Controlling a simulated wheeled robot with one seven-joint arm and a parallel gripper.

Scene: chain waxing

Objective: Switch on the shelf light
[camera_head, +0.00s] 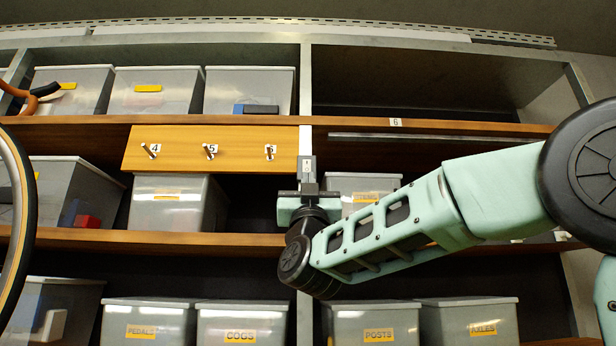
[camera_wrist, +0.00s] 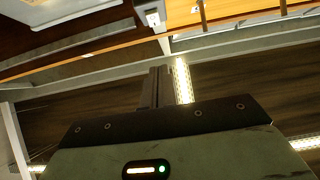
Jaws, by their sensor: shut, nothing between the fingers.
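A long thin grey bar (camera_head: 430,138) runs under the front edge of the upper right shelf, below label 6 (camera_head: 396,122); it looks like the shelf light, and no glow shows on it. I cannot make out a switch for certain. My gripper (camera_head: 307,160) points up in front of the middle upright, just right of the wooden hook panel (camera_head: 200,148). Its fingers (camera_wrist: 157,88) are together and empty in the wrist view. A small white piece with a dark mark (camera_wrist: 153,18) shows beyond the fingertips; I cannot tell whether it is a label or a switch.
Pegs stick out of the hook panel. Grey bins fill the shelves, among them COGS (camera_head: 240,322) and POSTS (camera_head: 377,322). A bicycle wheel (camera_head: 20,215) is at the left edge. The upper right compartment (camera_head: 420,85) looks empty.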

